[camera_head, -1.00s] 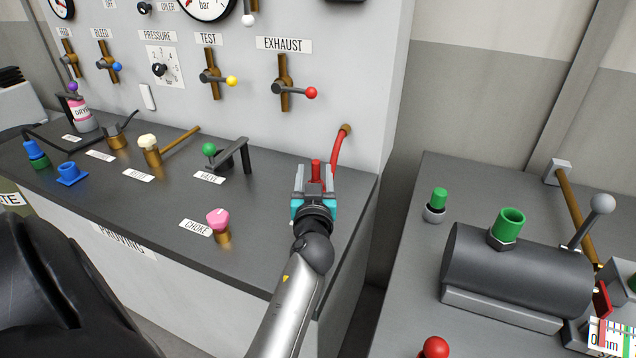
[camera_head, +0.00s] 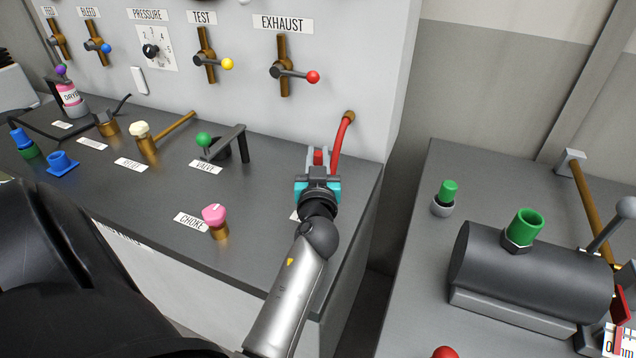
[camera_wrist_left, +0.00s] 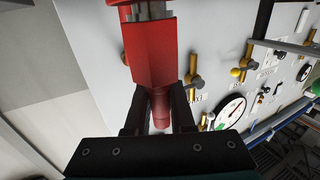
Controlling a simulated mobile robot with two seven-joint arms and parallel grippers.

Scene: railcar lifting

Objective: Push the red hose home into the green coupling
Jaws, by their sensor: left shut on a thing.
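The red hose (camera_head: 340,145) curves down from a brass fitting on the panel wall to the right rear of the dark bench. My left gripper (camera_head: 319,159) is shut on the red end piece of the hose at the bench's right end. In the left wrist view the red end piece (camera_wrist_left: 155,55) fills the top middle, with dark fingers on either side of its lower part. The green coupling (camera_head: 525,228) stands upright and open-topped on a dark cylinder on the right bench, well apart from the hose. My right gripper is not in view.
A gap separates the dark bench (camera_head: 275,225) from the right bench (camera_head: 415,240). A small green-topped knob (camera_head: 447,192) stands left of the cylinder (camera_head: 535,275). A pink choke knob (camera_head: 214,214) and a green-knobbed valve (camera_head: 204,140) stand left of my gripper.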

